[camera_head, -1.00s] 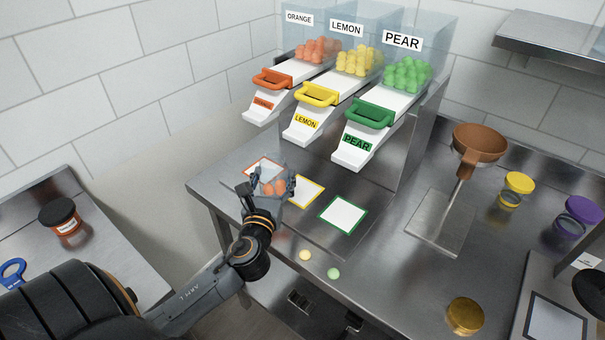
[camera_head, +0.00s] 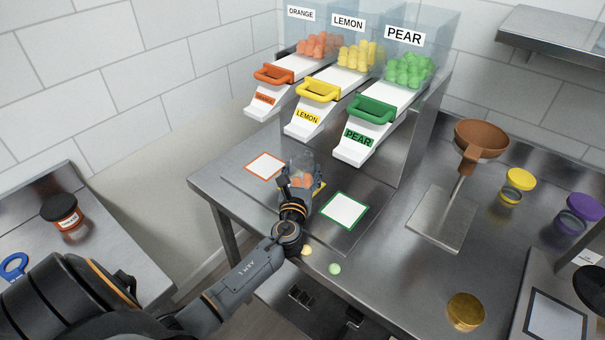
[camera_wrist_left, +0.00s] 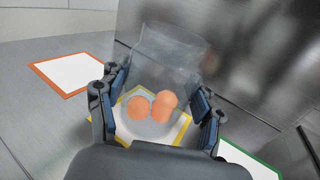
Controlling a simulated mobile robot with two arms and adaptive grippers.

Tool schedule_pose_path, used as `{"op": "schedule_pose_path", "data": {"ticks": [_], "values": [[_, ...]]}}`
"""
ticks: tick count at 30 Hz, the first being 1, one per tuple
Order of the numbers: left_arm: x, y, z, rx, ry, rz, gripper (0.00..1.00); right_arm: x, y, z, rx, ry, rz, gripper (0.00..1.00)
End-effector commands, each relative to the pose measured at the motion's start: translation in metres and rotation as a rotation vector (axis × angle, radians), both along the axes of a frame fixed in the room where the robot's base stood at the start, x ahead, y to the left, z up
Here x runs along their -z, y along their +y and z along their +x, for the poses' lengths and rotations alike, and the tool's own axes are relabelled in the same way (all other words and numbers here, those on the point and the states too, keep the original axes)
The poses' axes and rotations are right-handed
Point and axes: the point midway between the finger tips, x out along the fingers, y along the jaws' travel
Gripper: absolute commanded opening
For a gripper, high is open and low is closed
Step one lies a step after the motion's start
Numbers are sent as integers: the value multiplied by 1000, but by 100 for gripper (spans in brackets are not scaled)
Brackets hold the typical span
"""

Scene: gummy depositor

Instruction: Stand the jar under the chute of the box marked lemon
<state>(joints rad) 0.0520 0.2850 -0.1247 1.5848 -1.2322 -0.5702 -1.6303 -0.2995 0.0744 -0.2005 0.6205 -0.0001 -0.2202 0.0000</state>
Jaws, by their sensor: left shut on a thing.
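My left gripper (camera_head: 298,187) is shut on a clear jar (camera_head: 301,163) with a few orange gummies in it. The left wrist view shows the jar (camera_wrist_left: 165,75) upright between the fingers, with orange gummies (camera_wrist_left: 152,106) at its bottom. It is over the yellow-bordered mat (camera_wrist_left: 181,128); I cannot tell whether its base touches the mat. The lemon box (camera_head: 358,57) holds yellow gummies, and its white chute (camera_head: 308,119) with a yellow handle (camera_head: 318,91) ends above and behind the jar. My right gripper is not in view.
The orange-bordered mat (camera_head: 265,166) and green-bordered mat (camera_head: 345,210) lie bare on either side. The orange chute (camera_head: 265,108) and pear chute (camera_head: 358,146) flank the lemon one. Two loose gummies (camera_head: 334,269) lie near the front edge. A brown funnel (camera_head: 481,140) stands right.

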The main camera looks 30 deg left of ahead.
Motion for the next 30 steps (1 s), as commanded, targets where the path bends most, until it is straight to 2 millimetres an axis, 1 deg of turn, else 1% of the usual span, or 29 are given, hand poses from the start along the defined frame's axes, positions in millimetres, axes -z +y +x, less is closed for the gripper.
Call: {"op": "schedule_pose_path", "data": {"ticks": [2, 8, 12, 13, 16, 25, 29, 30], "values": [[1, 0, 3, 0, -2, 0, 9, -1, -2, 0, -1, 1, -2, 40], [1, 0, 3, 0, -2, 0, 9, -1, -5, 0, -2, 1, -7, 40], [6, 0, 2, 0, -2, 0, 9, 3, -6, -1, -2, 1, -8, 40], [6, 0, 2, 0, -2, 0, 67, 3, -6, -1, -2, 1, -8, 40], [5, 0, 2, 0, -2, 0, 88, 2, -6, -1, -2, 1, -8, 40], [5, 0, 2, 0, -1, 0, 88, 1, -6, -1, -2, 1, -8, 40], [-1, 0, 2, 0, -3, -1, 88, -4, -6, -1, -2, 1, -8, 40], [3, -3, -3, 1, 0, -1, 88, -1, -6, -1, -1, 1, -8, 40]]}}
